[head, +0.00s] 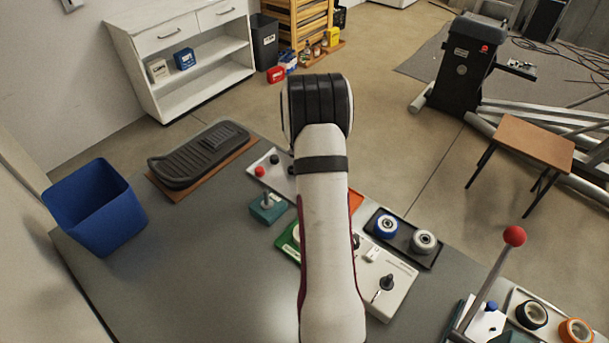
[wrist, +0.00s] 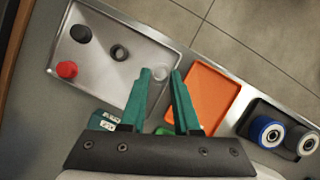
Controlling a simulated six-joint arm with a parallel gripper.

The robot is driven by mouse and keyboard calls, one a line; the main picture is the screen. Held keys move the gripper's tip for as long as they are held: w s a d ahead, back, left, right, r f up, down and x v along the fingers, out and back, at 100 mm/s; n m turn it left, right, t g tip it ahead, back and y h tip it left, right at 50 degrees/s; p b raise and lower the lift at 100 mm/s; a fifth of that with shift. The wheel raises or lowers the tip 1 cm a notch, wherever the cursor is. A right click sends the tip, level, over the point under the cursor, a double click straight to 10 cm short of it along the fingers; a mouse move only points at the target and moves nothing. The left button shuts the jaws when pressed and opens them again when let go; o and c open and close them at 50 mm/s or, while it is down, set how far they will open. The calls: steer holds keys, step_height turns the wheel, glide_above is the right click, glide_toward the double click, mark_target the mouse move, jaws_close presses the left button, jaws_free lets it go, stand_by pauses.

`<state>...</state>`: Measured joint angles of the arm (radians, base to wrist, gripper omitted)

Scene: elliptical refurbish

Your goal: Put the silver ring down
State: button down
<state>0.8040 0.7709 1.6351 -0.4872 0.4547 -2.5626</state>
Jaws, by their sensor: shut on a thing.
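In the wrist view, my gripper (wrist: 161,72) has two green fingers, closed on a small pale silver ring (wrist: 160,73) between their tips. The ring is over the right corner of a metal tray (wrist: 105,86); I cannot tell whether it touches the tray. A dark ring (wrist: 119,52), a black knob (wrist: 81,33) and a red knob (wrist: 67,69) lie in that tray. In the head view, my arm hides the gripper and the silver ring. Part of the metal tray (head: 267,178) shows left of the arm.
An orange tray (wrist: 205,95) lies right of the metal tray, then a black tray (head: 402,240) with blue and grey wheels. A green block with a peg (head: 267,207) stands nearby. A blue bin (head: 97,207) and a black pedal (head: 198,155) are at left. A red-knobbed lever (head: 513,237) rises at right.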

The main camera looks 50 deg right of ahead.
steer(key=f, duration=0.2)
steer(key=w+f, duration=0.1)
steer(key=f, duration=0.1)
steer(key=shift+w+a+f, duration=0.1)
steer(key=shift+a+f, duration=0.05)
steer(key=shift+f, duration=0.2)
steer(key=c, duration=0.9)
jaws_free()
steer(key=shift+f, duration=0.15)
